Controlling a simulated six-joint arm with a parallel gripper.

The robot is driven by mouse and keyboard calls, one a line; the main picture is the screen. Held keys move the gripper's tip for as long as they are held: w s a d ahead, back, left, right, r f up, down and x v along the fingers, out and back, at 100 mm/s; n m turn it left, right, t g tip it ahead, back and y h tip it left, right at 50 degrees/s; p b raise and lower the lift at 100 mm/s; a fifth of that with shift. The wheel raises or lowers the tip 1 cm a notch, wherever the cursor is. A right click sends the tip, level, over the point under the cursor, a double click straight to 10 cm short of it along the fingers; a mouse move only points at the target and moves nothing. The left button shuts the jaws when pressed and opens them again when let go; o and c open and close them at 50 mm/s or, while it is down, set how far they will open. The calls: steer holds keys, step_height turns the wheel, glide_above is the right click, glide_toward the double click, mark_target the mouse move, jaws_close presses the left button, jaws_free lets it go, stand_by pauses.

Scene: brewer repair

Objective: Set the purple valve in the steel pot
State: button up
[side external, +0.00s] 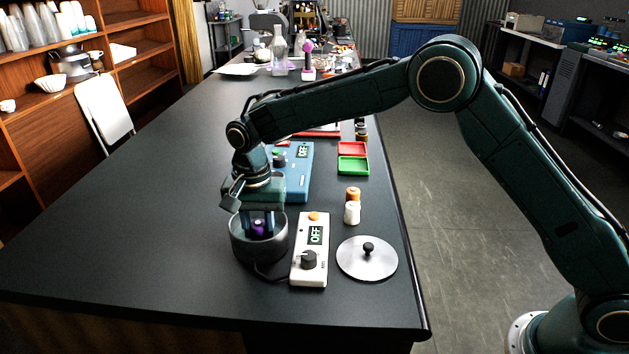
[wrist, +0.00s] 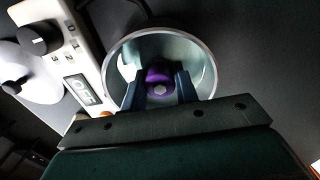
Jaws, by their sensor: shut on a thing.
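The steel pot (side external: 262,247) stands near the front of the dark table, and its round rim shows in the wrist view (wrist: 205,57). The purple valve (side external: 258,228) is between my gripper's fingers, inside the pot's opening; it also shows in the wrist view (wrist: 158,74). My gripper (side external: 259,226) points down into the pot and is shut on the valve. In the wrist view its two fingers (wrist: 158,88) flank the valve. I cannot tell whether the valve touches the pot's floor.
A white control box (side external: 311,250) reading OFF stands just right of the pot. A steel lid (side external: 367,259) with a black knob lies further right. Behind are a blue box (side external: 297,185), a white bottle (side external: 352,213) and red and green trays (side external: 353,166). The table left of the pot is clear.

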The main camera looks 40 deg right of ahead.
steer(key=shift+f, duration=0.2)
stand_by(0.5)
steer(key=o, duration=1.5)
steer(key=shift+o, duration=0.2)
steer(key=shift+r, duration=0.1)
step_height(320, 180, up, 12)
stand_by(0.8)
steer(key=shift+r, duration=0.1)
